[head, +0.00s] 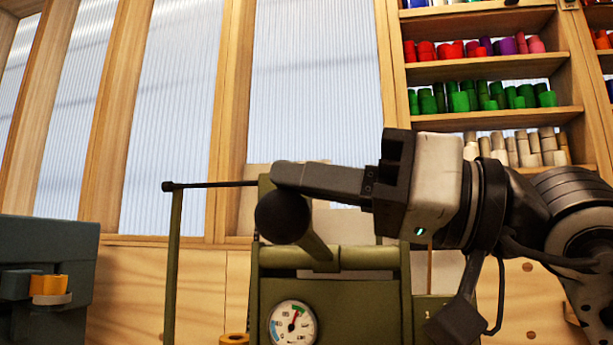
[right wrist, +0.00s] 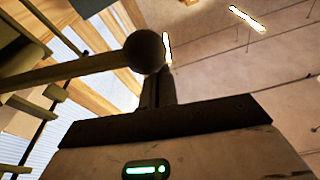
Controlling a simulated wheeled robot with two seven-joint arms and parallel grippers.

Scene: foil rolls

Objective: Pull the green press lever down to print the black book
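The green press (head: 350,300) stands at the centre of the head view, with a round dial gauge (head: 292,324) on its front. Its lever is a green bar (head: 316,247) ending in a black ball knob (head: 283,216). My right gripper (head: 278,175) reaches in from the right, its fingers just above the knob in the picture. The fingers show as one narrow dark bar and look shut, with nothing seen between them. In the right wrist view the knob (right wrist: 143,52) overlaps the fingertips (right wrist: 158,80); contact is unclear. The black book and my left gripper are not seen.
A dark teal block (head: 45,250) with orange rolls (head: 48,285) stands at the left. A thin green post (head: 173,265) carries a black rod (head: 210,185) left of the press. Shelves of coloured rolls (head: 485,108) stand behind at the right.

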